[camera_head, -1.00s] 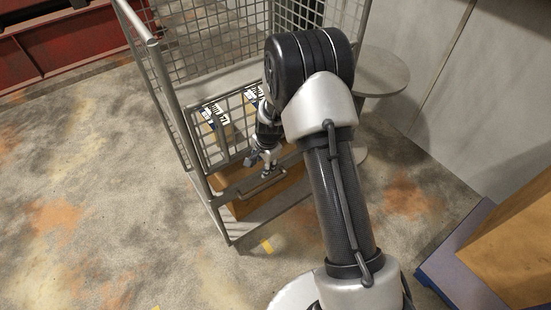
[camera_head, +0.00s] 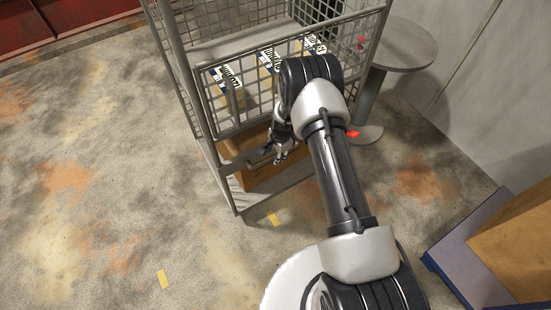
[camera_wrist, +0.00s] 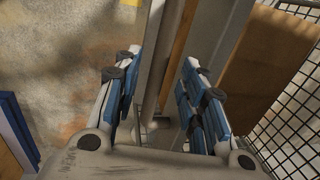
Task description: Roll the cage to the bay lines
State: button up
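The cage (camera_head: 189,95) is a grey metal trolley with mesh sides, standing upright at top centre of the head view. Brown boxes with black-and-white labels (camera_head: 226,80) are inside it. My gripper (camera_head: 281,152) is at the lower front of the cage, partly hidden by my arm. In the wrist view my gripper (camera_wrist: 160,65) has its two blue-padded fingers apart. A grey bar of the cage (camera_wrist: 157,50) runs between them, with gaps seen at both sides. Short yellow floor marks (camera_head: 273,219) lie in front of the cage; another (camera_head: 162,279) is nearer and left.
A blue platform with a brown box (camera_head: 515,240) is at lower right. A wall (camera_head: 480,70) bounds the right. The stained floor at left is open.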

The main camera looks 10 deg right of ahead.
jog(key=shift+w+a+f+b, duration=0.1)
jog(key=shift+w+f+b, duration=0.15)
jog(key=shift+f, duration=0.6)
jog(key=shift+w+f+b, duration=0.1)
jog(key=shift+f+b, duration=0.1)
jog(key=shift+f, duration=0.6)
jog(key=shift+c, duration=0.6)
grip_shut()
